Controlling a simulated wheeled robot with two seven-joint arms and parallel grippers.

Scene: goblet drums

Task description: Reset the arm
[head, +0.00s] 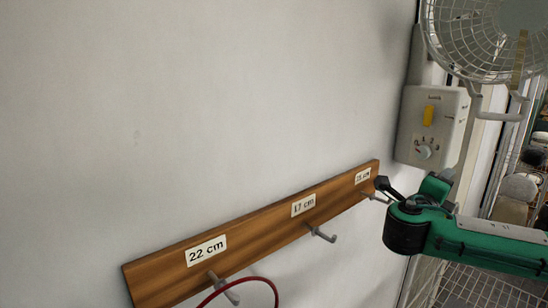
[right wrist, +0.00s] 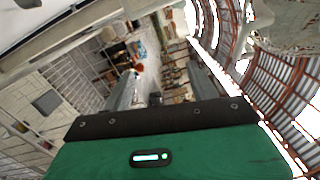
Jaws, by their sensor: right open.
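My right arm (head: 470,240), green with a black joint, comes in from the right in the head view. Its black joint is in front of the right end of a wooden peg board (head: 255,233); I cannot tell if they touch. The fingers of my right gripper (right wrist: 163,82) stand apart in the right wrist view, with nothing seen between them. A red ring (head: 262,280) shows at the bottom of the head view by the peg under the "22 cm" label (head: 206,250); most of it is cut off. My left gripper is out of view.
The board has a middle peg (head: 320,234) under a "17 cm" label and a right peg partly behind my arm. A control box (head: 432,125) and a white fan (head: 495,35) are at the upper right. The wall (head: 200,110) left of them is bare.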

